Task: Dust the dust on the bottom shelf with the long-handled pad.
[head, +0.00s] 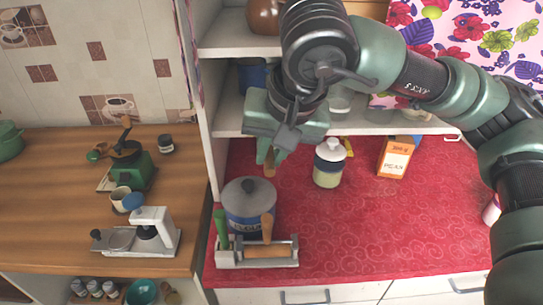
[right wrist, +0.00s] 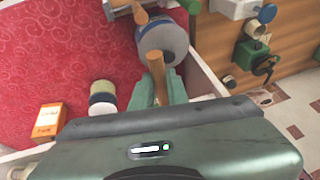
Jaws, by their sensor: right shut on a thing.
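My right gripper (head: 268,158) is shut on a wooden handle (right wrist: 156,66), which shows between its fingers in the right wrist view. A short piece of this handle (head: 269,166) also pokes out below the gripper in the head view. I take it for the long-handled pad's handle; the pad end is hidden. The gripper is in front of the white shelf unit, above the red counter. The lower shelf board (head: 390,128) is partly covered by my right arm and gripper. I cannot make out dust on it. My left gripper is not in view.
On the red counter (head: 400,230) stand a grey-lidded pot (head: 247,199), a rack (head: 285,255), a white-lidded jar (head: 329,163) and an orange box (head: 395,157). A blue container (head: 252,77) stands on the shelf. The counter's front right is clear. A wooden counter (head: 60,200) lies left.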

